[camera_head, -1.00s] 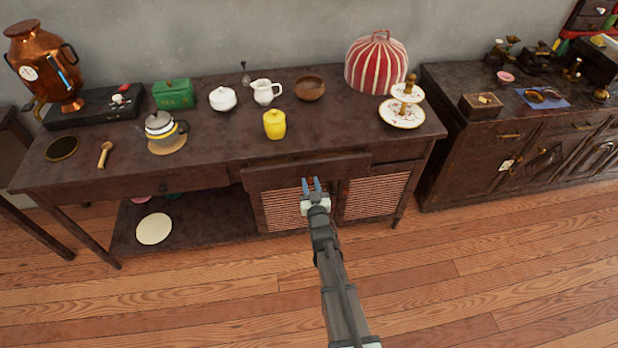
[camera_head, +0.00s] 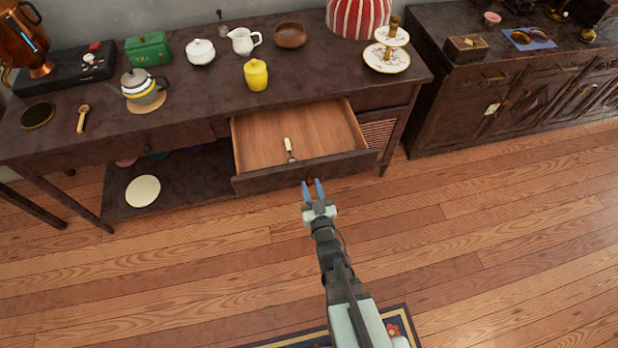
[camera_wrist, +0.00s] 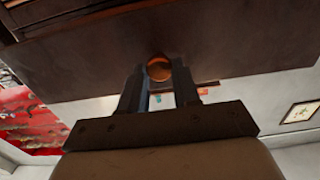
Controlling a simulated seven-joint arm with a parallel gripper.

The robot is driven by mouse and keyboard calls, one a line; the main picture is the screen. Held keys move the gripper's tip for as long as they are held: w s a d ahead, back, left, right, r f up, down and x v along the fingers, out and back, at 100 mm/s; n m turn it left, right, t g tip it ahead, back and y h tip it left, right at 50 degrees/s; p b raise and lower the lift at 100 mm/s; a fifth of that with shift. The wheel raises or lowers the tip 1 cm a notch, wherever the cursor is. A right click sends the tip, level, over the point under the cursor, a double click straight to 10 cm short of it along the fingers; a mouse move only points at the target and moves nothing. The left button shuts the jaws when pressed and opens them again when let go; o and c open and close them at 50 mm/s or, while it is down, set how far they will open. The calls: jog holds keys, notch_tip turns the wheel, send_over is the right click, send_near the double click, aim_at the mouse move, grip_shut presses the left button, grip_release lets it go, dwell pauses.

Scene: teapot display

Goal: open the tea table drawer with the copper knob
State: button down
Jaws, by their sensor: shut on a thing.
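The tea table (camera_head: 200,85) is dark wood and stands against the wall. Its drawer (camera_head: 270,140) is pulled well out, showing a light wooden inside with a small pale-handled utensil (camera_head: 289,149) lying in it. The copper knob (camera_wrist: 159,68) is round and sits on the drawer front between my fingers in the wrist view. My gripper (camera_head: 313,187) is at the drawer front in the head view, its blue fingertips shut on the knob, which they mostly hide there.
On the tabletop stand a yellow jar (camera_head: 256,75), a white pitcher (camera_head: 244,41), a wooden bowl (camera_head: 290,36), a teapot (camera_head: 142,87) and a tiered stand (camera_head: 387,58). A dark cabinet (camera_head: 510,95) stands to the right. The floor before the drawer is clear.

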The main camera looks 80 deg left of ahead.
jog(key=shift+d, duration=0.3)
jog(key=c, duration=0.8)
grip_release()
jog(key=shift+d, duration=0.1)
jog(key=d, duration=0.7)
jog(key=shift+d, duration=0.15)
